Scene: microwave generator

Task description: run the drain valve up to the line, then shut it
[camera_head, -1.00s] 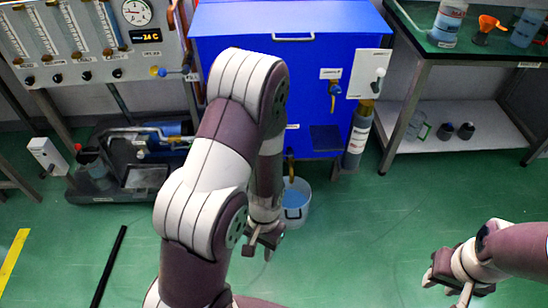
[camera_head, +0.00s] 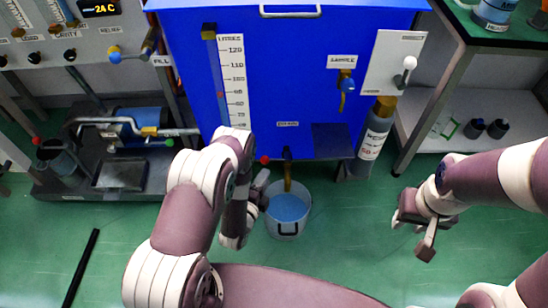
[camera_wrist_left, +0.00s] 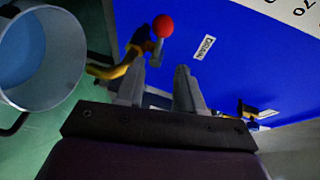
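The blue tank (camera_head: 280,60) carries a level gauge (camera_head: 233,80) marked in litres, with a small red mark beside its scale. Below the "DRAIN" label (camera_head: 288,124), the drain valve's lever has a red ball knob (camera_head: 264,160) and points left. Its brass spout (camera_head: 288,178) hangs over a bucket (camera_head: 287,228) holding blue liquid. My left gripper (camera_head: 262,184) is just below the knob, left of the bucket. In the left wrist view its fingers (camera_wrist_left: 160,82) are apart and empty, with the knob (camera_wrist_left: 163,27) beyond their tips. My right gripper (camera_head: 412,232) is open and empty.
A sample tap (camera_head: 346,84) and a white switch panel (camera_head: 393,62) are on the tank's right. A grey cylinder (camera_head: 372,140) stands below them. A pump unit (camera_head: 120,150) is at left and a shelved bench (camera_head: 470,90) at right.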

